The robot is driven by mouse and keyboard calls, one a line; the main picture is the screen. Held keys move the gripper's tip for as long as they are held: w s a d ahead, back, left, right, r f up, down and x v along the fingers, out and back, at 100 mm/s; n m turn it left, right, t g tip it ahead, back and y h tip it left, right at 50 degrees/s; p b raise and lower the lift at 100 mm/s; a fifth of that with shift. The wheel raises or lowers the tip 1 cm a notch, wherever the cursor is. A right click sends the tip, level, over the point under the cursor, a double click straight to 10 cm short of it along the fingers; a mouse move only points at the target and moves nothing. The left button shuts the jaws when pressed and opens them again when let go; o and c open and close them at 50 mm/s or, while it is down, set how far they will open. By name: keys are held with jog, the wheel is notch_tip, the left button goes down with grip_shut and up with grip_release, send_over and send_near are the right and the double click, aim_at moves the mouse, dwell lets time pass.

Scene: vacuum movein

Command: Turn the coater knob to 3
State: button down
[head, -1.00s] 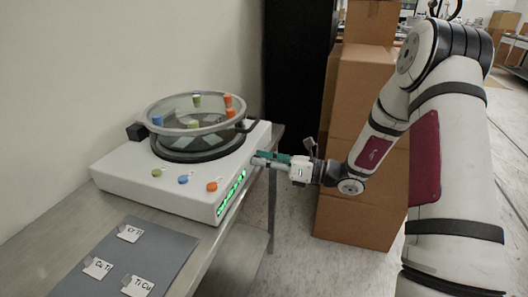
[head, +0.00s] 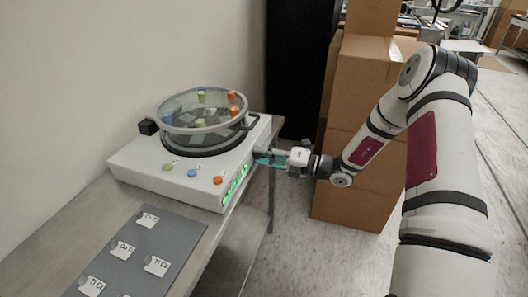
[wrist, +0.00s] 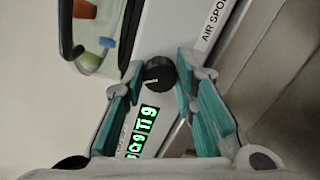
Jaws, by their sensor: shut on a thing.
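The coater (head: 200,165) is a white box with a round clear chamber (head: 200,115) on top, standing on the table. Its black knob (wrist: 159,74) is on the front face, beside a green lit display (wrist: 142,130). A pale mark on the knob points to the left in the wrist view. No number scale can be read around it. My gripper (head: 262,157) is at the coater's front face, its teal fingers on either side of the knob in the wrist view (wrist: 162,82), shut on it. In the head view the fingers hide the knob.
A grey mat (head: 135,255) with several labelled tags lies on the table (head: 70,225) in front of the coater. Coloured buttons (head: 192,173) sit on its top. Stacked cardboard boxes (head: 362,110) stand behind my arm. Open floor lies right of the table.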

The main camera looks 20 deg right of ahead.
jog(key=shift+m, duration=0.7)
jog(key=shift+d+p, duration=0.1)
jog(key=shift+p, duration=0.2)
jog(key=c, duration=1.3)
grip_release()
jog(key=v, duration=1.2)
